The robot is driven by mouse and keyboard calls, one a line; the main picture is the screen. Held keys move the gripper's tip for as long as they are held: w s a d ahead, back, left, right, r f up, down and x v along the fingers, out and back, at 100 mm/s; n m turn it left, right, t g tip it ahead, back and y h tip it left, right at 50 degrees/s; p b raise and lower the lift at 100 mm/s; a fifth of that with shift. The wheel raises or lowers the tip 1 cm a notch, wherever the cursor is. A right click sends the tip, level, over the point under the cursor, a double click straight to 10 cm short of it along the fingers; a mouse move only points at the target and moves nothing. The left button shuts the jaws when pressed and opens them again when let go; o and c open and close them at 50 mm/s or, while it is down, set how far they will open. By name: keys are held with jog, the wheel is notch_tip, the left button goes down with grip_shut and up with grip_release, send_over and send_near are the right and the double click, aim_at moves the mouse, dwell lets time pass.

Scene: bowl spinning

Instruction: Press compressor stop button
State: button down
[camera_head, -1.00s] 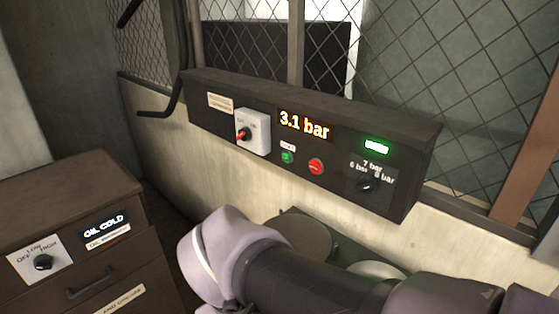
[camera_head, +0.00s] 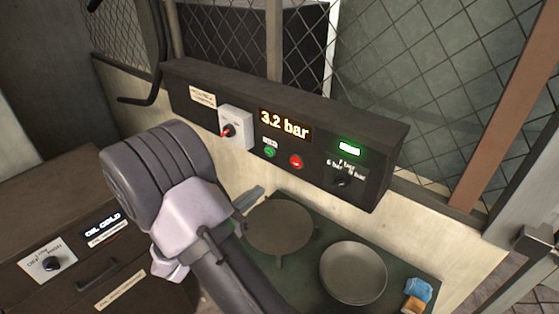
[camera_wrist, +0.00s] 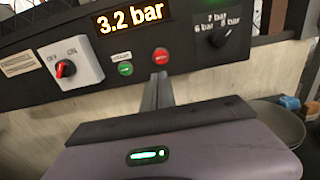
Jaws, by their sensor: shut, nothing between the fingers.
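The compressor panel (camera_head: 235,115) is a long dark box on the wall with a lit "3.2 bar" display (camera_head: 285,123). Its red button (camera_head: 296,161) sits right of the green button (camera_head: 270,151); the red button (camera_wrist: 160,56) and green button (camera_wrist: 125,68) also show in the wrist view. My gripper (camera_head: 257,192) is shut and empty, below the panel in the head view. In the wrist view the closed fingertips (camera_wrist: 160,76) point at the red button from just below it. I cannot tell the exact gap between them.
An OFF/ON switch (camera_head: 229,130) with a red knob is left of the buttons; a bar selector knob (camera_head: 342,178) is at right. Below stand a round plate (camera_head: 280,225), a bowl (camera_head: 353,272) and a blue-orange item (camera_head: 418,292). A cabinet (camera_head: 60,205) is at lower left.

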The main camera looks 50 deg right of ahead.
aim_at(294, 163)
jog(key=shift+d, duration=0.1)
jog(key=d+b, duration=0.1)
jog(key=d, duration=0.3)
jog(key=d+b, duration=0.1)
jog(key=d, duration=0.3)
jog(key=w+d+b, duration=0.1)
jog(key=d, duration=0.4)
jog(key=shift+d+f, duration=0.1)
jog(key=shift+d, duration=0.35)
